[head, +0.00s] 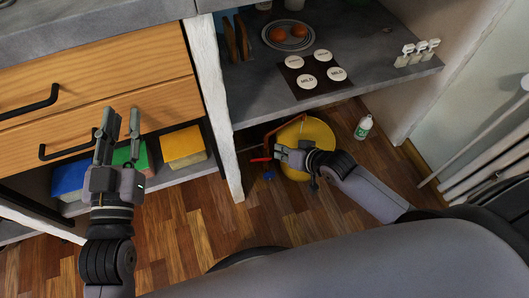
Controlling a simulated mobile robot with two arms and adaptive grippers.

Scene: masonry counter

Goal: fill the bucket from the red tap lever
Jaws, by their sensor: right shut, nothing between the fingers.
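A yellow round container (320,132) stands on the wooden floor under the counter, partly hidden by my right gripper and arm. I cannot tell for sure whether it is the bucket. A red lever (259,159) shows at its left, with a thin red bar above it and a small blue piece (268,175) below. My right gripper (278,153) is shut and empty, in front of the yellow container and close to the right of the red lever; contact cannot be told. My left gripper (121,116) is open and empty in front of the wooden drawers.
The counter (365,75) above holds a plate (288,36), a dark board with several white discs (313,75) and small white fittings at its right end. A white post (213,100) stands left of the container. A green-and-white bottle (363,127) stands right.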

